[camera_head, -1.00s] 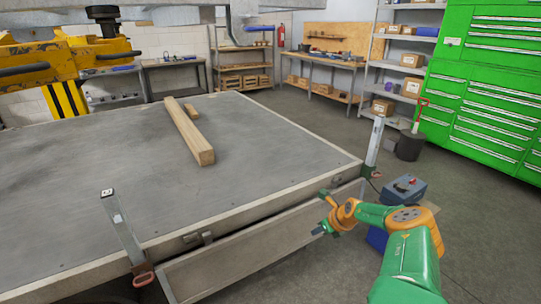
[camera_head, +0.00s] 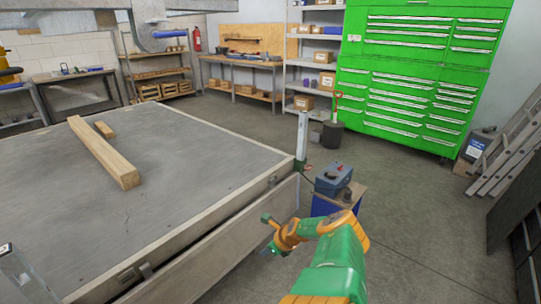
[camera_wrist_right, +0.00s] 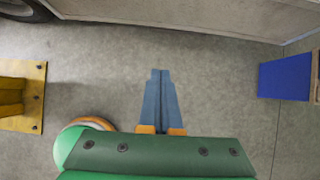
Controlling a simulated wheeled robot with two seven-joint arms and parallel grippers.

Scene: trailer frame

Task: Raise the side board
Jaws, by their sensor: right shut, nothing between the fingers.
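The side board (camera_head: 240,240) is a grey panel along the near right side of the trailer bed (camera_head: 170,195). It hangs low, its top edge a little below and outside the bed's edge. Its front end is cut off at the bottom of the head view. In the right wrist view, a pale panel edge, probably the same board (camera_wrist_right: 210,12), runs along the top. My right gripper (camera_head: 266,251) is just outside the board, near its far half. Its blue fingers (camera_wrist_right: 160,72) are together and empty, pointing towards the board over bare floor. My left gripper is out of view.
A corner post (camera_head: 302,138) stands at the bed's far right corner. A blue-grey toolbox (camera_head: 333,179) sits on a small stand beyond my right arm. A wooden beam (camera_head: 105,153) lies on the bed. Floor to the right is clear up to the green cabinet (camera_head: 420,80) and ladder (camera_head: 508,145).

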